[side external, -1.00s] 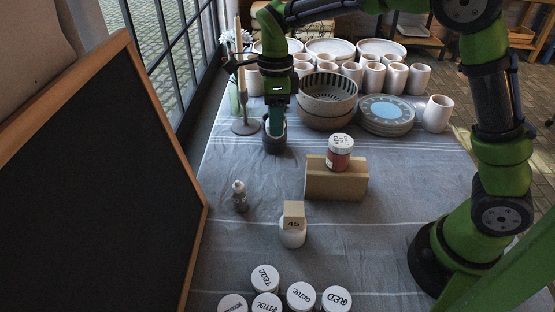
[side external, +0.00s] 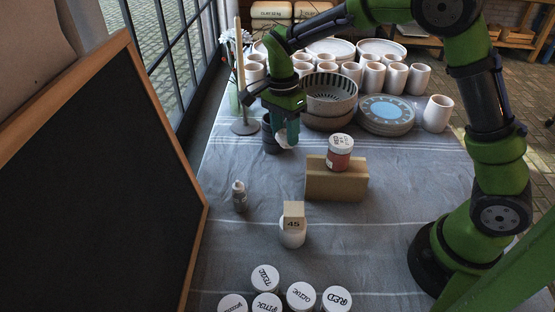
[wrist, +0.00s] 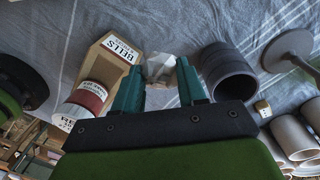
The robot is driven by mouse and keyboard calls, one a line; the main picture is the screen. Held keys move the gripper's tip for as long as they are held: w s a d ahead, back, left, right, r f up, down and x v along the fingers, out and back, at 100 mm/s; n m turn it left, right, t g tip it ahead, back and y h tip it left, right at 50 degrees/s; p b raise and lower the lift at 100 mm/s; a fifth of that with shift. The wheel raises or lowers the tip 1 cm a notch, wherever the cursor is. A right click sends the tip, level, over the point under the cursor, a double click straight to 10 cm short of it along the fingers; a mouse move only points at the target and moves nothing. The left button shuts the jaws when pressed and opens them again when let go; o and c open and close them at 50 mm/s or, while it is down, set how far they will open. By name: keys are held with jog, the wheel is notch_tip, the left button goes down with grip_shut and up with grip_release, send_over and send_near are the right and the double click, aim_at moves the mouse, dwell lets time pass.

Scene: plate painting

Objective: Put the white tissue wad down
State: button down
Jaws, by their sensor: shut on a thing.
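The white tissue wad (wrist: 158,66) shows between my fingertips in the wrist view. In the side view a white bit of the wad (side external: 281,139) shows at the finger ends. My gripper (side external: 286,138) is shut on it, also seen in the wrist view (wrist: 158,76). The gripper is just right of the dark grey cup (side external: 268,146), partly in front of it. The cup lies to the right of the fingers in the wrist view (wrist: 228,70). I cannot tell whether the wad touches the cloth.
A red-labelled jar (side external: 339,153) stands on a tan block (side external: 336,182) to the right. A candle holder (side external: 244,126) is to the left. Bowls (side external: 328,100) and stacked plates (side external: 387,115) are behind. A small bottle (side external: 239,197) stands in front. Cloth (side external: 250,165) is clear between.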

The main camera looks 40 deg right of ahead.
jog(key=s+d+r+n+t+h, duration=0.1)
jog(key=s+d+r+n, duration=0.25)
jog(key=n, duration=0.55)
jog(key=s+d+r+n, duration=0.2)
jog(key=s+r+n, duration=0.15)
jog(key=n, duration=0.55)
jog(key=w+a+f+n+t+h, duration=0.1)
jog(key=w+a+f+n, duration=0.1)
jog(key=n, duration=0.1)
jog(key=w+a+f+n+t, duration=0.1)
jog(key=w+a+f+n, duration=0.1)
jog(key=w+a+n, duration=0.1)
jog(key=w+a+f+n+t+h, duration=0.1)
jog(key=w+a+f+n, duration=0.1)
jog(key=w, duration=0.1)
jog(key=shift+a+n+t+h, duration=0.3)
jog(key=shift+n, duration=0.1)
notch_tip(320, 180, down, 10)
jog(key=shift+d+r, duration=0.1)
jog(key=shift+f, duration=0.6)
